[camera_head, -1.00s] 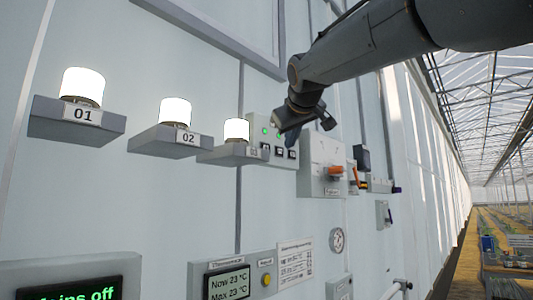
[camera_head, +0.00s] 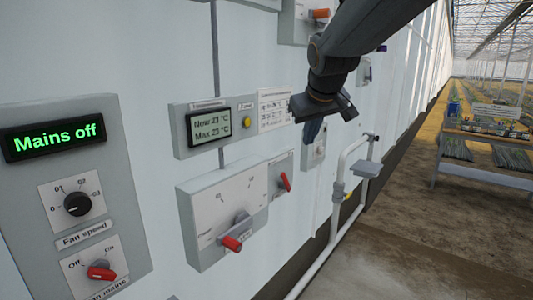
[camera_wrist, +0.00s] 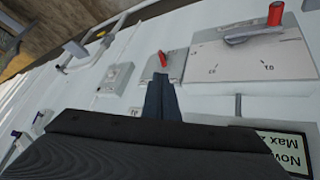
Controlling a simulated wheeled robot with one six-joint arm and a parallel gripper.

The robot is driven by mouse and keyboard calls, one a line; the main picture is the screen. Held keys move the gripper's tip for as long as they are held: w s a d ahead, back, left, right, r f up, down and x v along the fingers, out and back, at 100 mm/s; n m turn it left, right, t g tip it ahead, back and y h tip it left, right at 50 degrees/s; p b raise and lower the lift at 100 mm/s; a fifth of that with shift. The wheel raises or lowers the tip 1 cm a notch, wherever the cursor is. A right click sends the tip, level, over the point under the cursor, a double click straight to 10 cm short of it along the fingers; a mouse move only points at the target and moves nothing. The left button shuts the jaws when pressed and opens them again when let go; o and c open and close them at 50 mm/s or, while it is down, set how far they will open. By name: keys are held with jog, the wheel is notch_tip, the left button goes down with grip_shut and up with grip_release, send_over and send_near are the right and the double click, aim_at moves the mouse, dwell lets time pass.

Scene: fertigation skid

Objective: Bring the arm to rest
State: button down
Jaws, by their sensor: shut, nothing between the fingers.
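My gripper (camera_head: 314,130) hangs from my dark arm at the upper middle of the head view, in front of the white wall and just right of the thermometer panel. Its fingers are shut and point down, with nothing between them. In the wrist view my gripper (camera_wrist: 162,98) shows as dark fingers pressed together, pointing toward a small red-handled switch. No gap between the fingertips shows. I cannot tell whether the gripper touches the wall; it appears apart from it.
The wall carries a "Mains off" panel (camera_head: 60,190), a thermometer panel (camera_head: 232,122), a large red-handled switch box (camera_head: 225,215) and a smaller red-handled switch (camera_head: 282,176). A white pipe (camera_head: 338,215) stands out at the wall's foot. A table (camera_head: 490,140) stands right. Floor between is clear.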

jog(key=s+d+f+m+g, duration=0.2)
jog(key=s+d+f+g, duration=0.1)
jog(key=s+f, duration=1)
jog(key=s+d+f+m+g, duration=0.2)
jog(key=s+d+f, duration=0.3)
jog(key=s+f, duration=0.8)
jog(key=shift+f+g+b, duration=0.3)
jog(key=shift+f+g, duration=0.4)
jog(key=shift+f, duration=0.1)
